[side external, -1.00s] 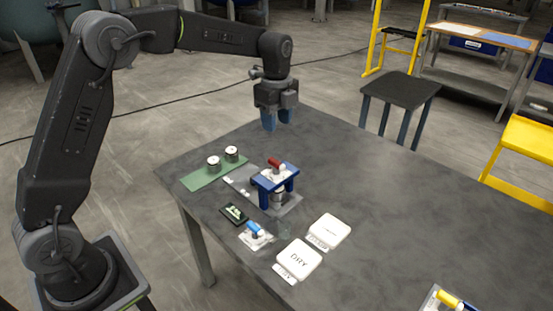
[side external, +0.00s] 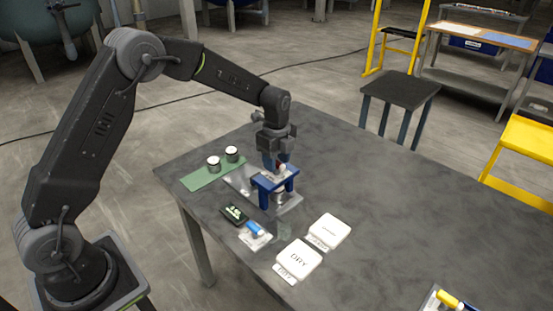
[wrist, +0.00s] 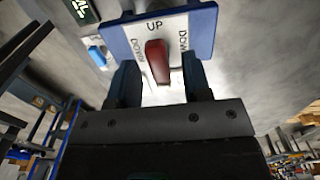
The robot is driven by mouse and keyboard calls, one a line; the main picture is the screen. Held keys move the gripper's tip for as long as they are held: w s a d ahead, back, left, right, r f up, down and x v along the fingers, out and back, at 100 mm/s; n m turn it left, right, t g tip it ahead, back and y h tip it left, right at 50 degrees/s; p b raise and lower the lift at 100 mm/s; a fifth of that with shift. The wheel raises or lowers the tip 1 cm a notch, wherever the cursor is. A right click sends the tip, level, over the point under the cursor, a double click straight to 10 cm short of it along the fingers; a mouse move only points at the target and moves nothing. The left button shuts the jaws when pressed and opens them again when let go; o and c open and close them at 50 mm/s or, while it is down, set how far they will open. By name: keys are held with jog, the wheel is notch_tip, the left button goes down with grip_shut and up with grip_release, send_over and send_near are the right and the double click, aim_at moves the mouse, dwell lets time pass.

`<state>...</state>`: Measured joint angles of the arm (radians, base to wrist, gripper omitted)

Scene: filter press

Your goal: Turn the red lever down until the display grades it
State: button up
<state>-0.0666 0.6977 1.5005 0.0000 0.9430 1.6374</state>
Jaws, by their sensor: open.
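The red lever (wrist: 157,62) sits on top of the blue press frame (side external: 277,181), on a white plate marked UP and DOWN. In the wrist view it lies between the two blue fingers of my gripper (wrist: 160,82), with a gap on each side. In the side view my gripper (side external: 276,166) is just above the press, fingers pointing down, and mostly hides the lever. My gripper is open. A small dark display (side external: 234,214) with light green marks lies on the table in front of the press; its reading is too small to tell.
A blue-handled item (side external: 255,230) and two white tiles, one marked DRY (side external: 299,259), lie in front. The table's right side (side external: 400,200) is mostly clear.

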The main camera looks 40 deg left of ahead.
jog(key=shift+c, duration=0.3)
grip_shut()
jog(key=shift+n, duration=0.3)
jog(key=n, duration=0.3)
jog(key=shift+n, duration=0.3)
jog(key=n, duration=0.4)
jog(key=shift+n, duration=0.3)
jog(key=n, duration=0.4)
jog(key=shift+n, duration=0.3)
jog(key=shift+r+n, duration=0.1)
jog(key=shift+n, duration=2.2)
